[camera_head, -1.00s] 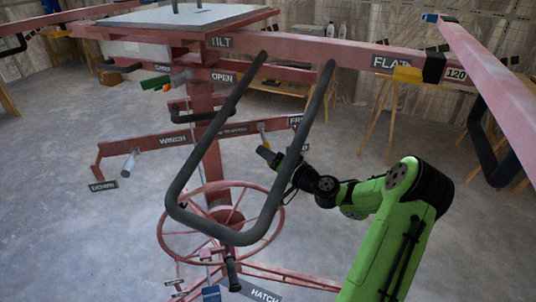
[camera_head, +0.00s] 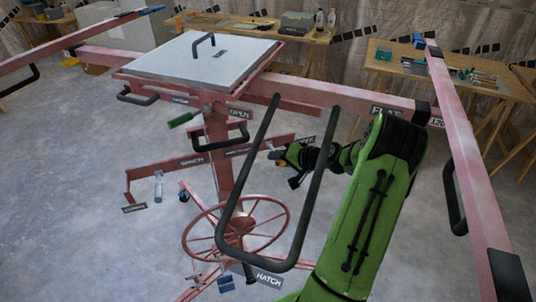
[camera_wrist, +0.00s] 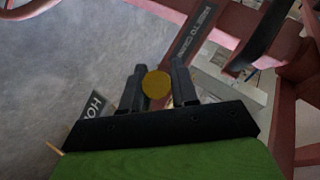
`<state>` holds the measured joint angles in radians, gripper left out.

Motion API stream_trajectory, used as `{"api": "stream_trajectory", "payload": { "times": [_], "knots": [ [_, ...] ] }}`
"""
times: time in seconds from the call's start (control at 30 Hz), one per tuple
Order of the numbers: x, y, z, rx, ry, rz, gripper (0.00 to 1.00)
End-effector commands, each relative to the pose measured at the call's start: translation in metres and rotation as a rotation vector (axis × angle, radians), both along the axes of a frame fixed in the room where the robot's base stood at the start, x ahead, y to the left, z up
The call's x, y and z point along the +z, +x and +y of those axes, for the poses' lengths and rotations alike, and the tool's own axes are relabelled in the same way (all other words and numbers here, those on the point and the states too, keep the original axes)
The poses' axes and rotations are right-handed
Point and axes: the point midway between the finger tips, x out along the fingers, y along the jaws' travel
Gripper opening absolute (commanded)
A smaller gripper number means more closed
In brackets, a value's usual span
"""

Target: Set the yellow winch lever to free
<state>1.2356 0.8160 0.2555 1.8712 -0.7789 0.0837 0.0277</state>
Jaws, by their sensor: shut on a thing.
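The yellow winch lever shows in the wrist view as a round yellow end (camera_wrist: 157,84) between my two fingers. My gripper (camera_wrist: 158,88) is shut on it. In the head view my gripper (camera_head: 279,156) is at the right part of the red crossbar on the lift's post; the lever there is mostly hidden by it. In the wrist view a plate reading "FREE TO CRANK" (camera_wrist: 195,33) lies above and right of the fingers. A plate starting "HO" (camera_wrist: 94,104) lies at lower left, partly hidden by my gripper.
A dark bent handle frame (camera_head: 235,190) hangs in front of the post, close to my arm. A red handwheel (camera_head: 188,240) is below. The "WINCH" plate (camera_head: 192,161) and a hanging grey handle (camera_head: 158,187) are at left. Tool tables (camera_head: 450,70) stand behind.

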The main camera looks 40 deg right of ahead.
Motion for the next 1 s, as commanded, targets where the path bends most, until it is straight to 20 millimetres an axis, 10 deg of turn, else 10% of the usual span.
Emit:
{"api": "stream_trajectory", "payload": {
  "times": [0.83,0.87,1.0],
  "knots": [
    [0.0106,0.0031,0.0012,0.015,0.057,0.121,0.0],
    [0.0106,0.0031,0.0012,0.015,0.057,0.121,0.32],
    [0.011,0.0033,0.0011,0.015,0.056,0.119,0.5]
  ]
}}
